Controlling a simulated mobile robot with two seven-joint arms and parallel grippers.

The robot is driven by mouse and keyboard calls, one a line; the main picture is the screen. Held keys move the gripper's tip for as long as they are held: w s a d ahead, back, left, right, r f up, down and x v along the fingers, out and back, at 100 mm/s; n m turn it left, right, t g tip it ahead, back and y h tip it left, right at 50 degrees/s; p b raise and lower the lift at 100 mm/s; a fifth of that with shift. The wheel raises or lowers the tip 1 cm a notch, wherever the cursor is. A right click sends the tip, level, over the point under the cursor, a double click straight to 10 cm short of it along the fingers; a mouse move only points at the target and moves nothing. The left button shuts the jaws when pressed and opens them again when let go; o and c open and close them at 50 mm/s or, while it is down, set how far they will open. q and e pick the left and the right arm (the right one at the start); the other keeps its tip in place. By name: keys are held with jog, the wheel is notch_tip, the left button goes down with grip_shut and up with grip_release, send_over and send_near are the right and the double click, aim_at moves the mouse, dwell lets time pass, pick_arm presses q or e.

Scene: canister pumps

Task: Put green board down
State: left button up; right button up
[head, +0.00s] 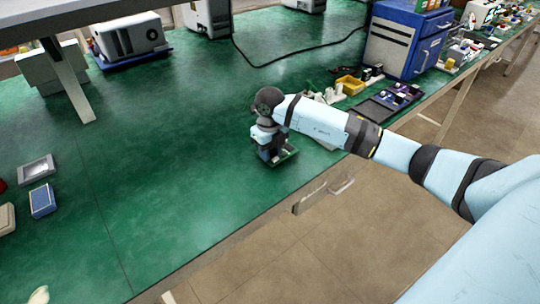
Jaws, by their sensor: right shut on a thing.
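My right gripper (269,154) points down over the front part of the green bench, near its front edge. It is shut on a small green board (287,159). Most of the board is hidden behind the gripper, and only its right and lower edge shows. The board looks roughly flat and very close to the bench top. I cannot tell whether it touches the bench. My left gripper is not in view.
The green bench top (170,190) is clear left of the gripper. A blue box (43,201) and a grey tray (36,168) lie at far left. A dark tray (385,105), a yellow bin (350,85) and a blue cabinet (405,40) stand at right.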

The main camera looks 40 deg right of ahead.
jog(key=shift+f, duration=0.9)
jog(key=o, duration=0.9)
jog(key=shift+f, duration=0.15)
jog(key=shift+o, duration=0.2)
jog(key=shift+r, duration=0.5)
notch_tip(320, 180, up, 11)
jog(key=shift+r+p, duration=0.15)
jog(key=shift+p, duration=0.45)
